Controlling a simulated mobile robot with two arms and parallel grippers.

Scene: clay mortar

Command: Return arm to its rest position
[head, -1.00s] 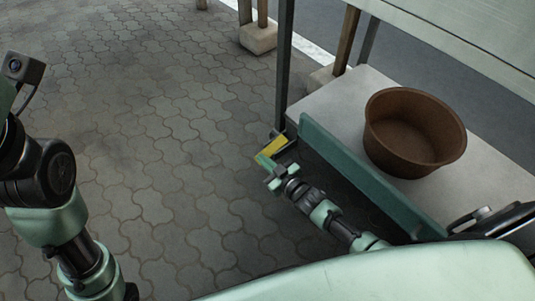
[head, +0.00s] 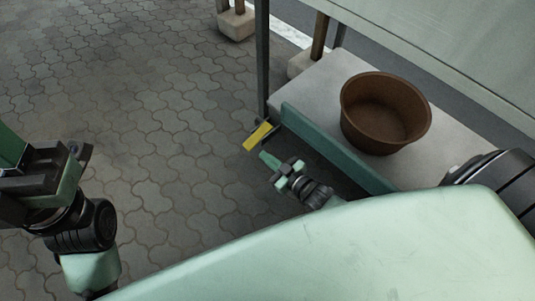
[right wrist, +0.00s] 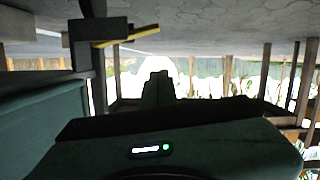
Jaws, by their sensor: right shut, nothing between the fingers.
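My right gripper (head: 271,162) is below and left of the bench in the head view. Its green fingers are together, with nothing between them, and point toward the upper left. It is clear of the brown clay bowl (head: 385,115), which stands upright on the grey bench top (head: 330,85); the bowl looks empty. In the right wrist view the fingers (right wrist: 158,85) show as a dark shape in the middle. My left arm is at the left edge of the head view; its fingertips are not clearly shown.
A green board (head: 335,148) runs along the bench's near side. A yellow strip (head: 257,136) is just beyond my right fingertips and close to them. A dark post (head: 262,60) rises at the bench's corner. Paved floor (head: 150,90) to the left is open.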

